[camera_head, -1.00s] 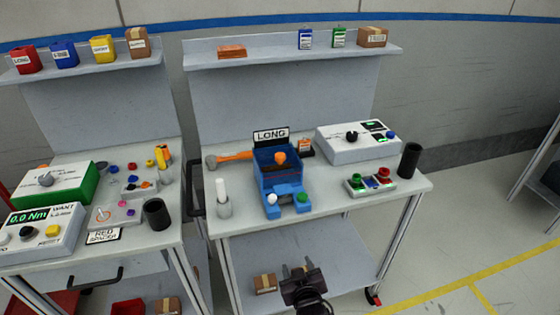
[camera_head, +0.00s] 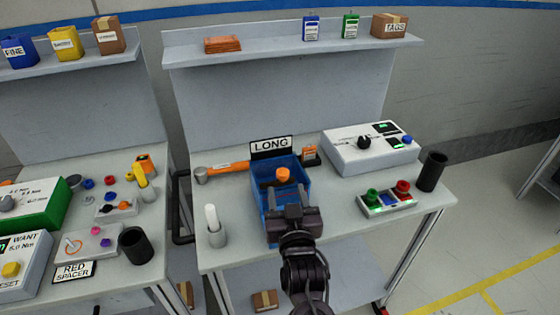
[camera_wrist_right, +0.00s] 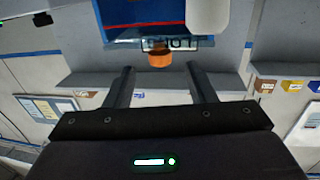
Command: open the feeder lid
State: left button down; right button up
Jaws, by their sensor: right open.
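The feeder is a blue box (camera_head: 302,178) with a LONG sign (camera_head: 271,144) at its back edge. An orange knob (camera_head: 283,175) stands at its top; the lid's outline is hard to make out. My right gripper (camera_head: 289,197) is open and empty at the near side of the feeder, hiding its front part. In the right wrist view the orange knob (camera_wrist_right: 161,57) appears between and beyond the two open fingers (camera_wrist_right: 161,85), with no visible contact. The blue feeder wall (camera_wrist_right: 118,28) is at the top there. My left gripper is not in view.
A grey holder with a white rod (camera_head: 216,236) stands left of the feeder, and an orange-handled tool (camera_head: 226,167) lies behind it. To the right are a button box (camera_head: 388,199), a white instrument (camera_head: 350,157) and a black cup (camera_head: 432,172).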

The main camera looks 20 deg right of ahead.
aim_at(284, 178)
jog(key=shift+w+r, duration=0.1)
jog(key=shift+w, duration=0.3)
jog(key=w, duration=0.2)
jog(key=w+p, duration=0.1)
jog(key=shift+d+r, duration=0.25)
jog(key=shift+w+d+f, duration=0.15)
jog(key=shift+w, duration=1.1)
jog(key=shift+w+f, duration=0.1)
jog(key=shift+w, duration=0.35)
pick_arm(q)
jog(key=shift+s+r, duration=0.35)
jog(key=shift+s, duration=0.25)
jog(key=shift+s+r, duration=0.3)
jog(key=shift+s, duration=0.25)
pick_arm(e)
grip_shut()
